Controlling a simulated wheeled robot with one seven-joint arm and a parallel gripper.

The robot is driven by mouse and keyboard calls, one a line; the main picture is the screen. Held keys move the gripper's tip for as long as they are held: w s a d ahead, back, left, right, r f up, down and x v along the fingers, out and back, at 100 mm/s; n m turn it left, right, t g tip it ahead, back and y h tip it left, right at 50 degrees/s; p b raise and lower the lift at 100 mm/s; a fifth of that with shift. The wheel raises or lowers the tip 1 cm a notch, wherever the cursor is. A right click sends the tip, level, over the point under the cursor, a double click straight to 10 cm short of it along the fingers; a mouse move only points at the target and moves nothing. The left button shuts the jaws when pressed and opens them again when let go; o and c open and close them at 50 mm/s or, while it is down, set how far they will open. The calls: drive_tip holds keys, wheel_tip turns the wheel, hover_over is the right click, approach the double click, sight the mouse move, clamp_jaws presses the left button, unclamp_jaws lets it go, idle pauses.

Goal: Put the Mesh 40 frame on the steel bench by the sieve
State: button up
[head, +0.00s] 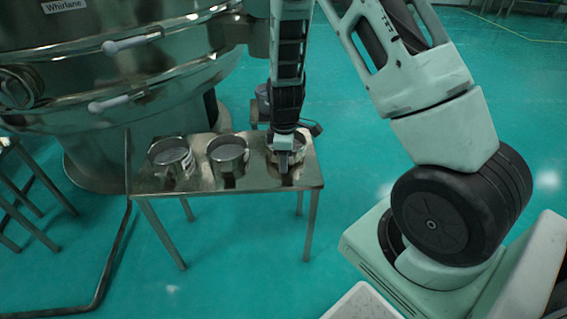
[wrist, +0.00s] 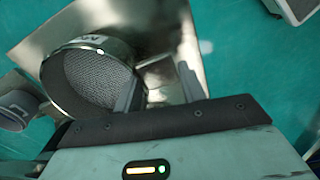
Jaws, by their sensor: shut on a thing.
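The steel bench (head: 310,172) stands in front of the sieve (head: 150,75); its bare top also shows in the wrist view (wrist: 168,45). Three round steel mesh frames are on it in a row: one at left (head: 173,158), one in the middle (head: 228,155) and one at right (head: 298,148). My gripper (head: 284,160) is down at the right one and shut on its rim. In the wrist view this frame (wrist: 92,75) shows its grey mesh and a rim label beginning with M; its number is not readable. The frame appears to rest on the bench.
Behind the bench, another round item (head: 263,97) stands low, partly hidden by my arm. A grey round container (wrist: 14,112) shows at the wrist view's left edge. A second steel stand (head: 20,165) is at far left. Green floor is open right of the bench.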

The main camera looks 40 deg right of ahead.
drive_tip(key=shift+f, duration=0.6)
drive_tip(key=shift+f, duration=0.15)
drive_tip(key=o, duration=1.1)
drive_tip(key=shift+c, duration=0.2)
